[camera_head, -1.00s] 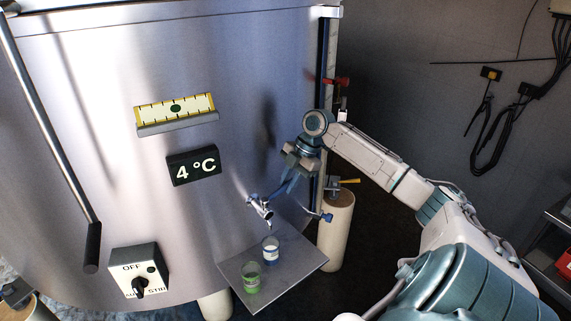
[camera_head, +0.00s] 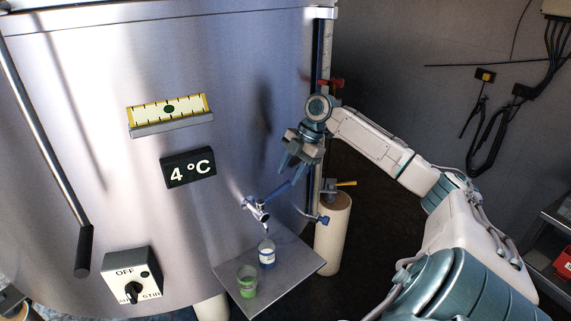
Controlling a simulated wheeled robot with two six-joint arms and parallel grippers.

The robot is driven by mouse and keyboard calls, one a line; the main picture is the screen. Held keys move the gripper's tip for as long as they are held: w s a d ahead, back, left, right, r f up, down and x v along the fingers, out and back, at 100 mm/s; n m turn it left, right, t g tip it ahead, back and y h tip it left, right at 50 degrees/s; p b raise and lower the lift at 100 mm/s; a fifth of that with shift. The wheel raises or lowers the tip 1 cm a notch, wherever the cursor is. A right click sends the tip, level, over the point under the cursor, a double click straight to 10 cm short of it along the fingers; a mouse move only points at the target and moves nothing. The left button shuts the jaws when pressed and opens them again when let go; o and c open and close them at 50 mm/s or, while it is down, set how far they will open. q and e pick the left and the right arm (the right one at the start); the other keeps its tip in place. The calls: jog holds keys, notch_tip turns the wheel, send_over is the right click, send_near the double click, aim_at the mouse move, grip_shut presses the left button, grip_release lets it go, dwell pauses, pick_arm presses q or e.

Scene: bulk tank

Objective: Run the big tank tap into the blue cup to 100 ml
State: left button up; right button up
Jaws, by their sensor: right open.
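The big tank (camera_head: 70,130) is a shiny steel wall filling the left and middle. Its small metal tap (camera_head: 256,208) sticks out low on the front, with a blue lever (camera_head: 282,190) slanting up to the right. The blue cup (camera_head: 267,256) stands upright below the spout on a grey shelf. Its inside looks whitish, but its level is too small to read. I cannot tell whether a stream runs. My right gripper (camera_head: 296,166) is open and empty, fingers pointing down, just above the lever's upper end and seemingly apart from it. My left gripper is out of view.
A green cup (camera_head: 247,282) stands left of the blue cup on the grey shelf (camera_head: 290,268). A switch box (camera_head: 133,277) is at lower left.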

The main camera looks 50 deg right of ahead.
jog(key=b+v, duration=0.1)
jog(key=v, duration=0.5)
jog(key=shift+r, duration=0.2)
jog(key=shift+d, duration=0.1)
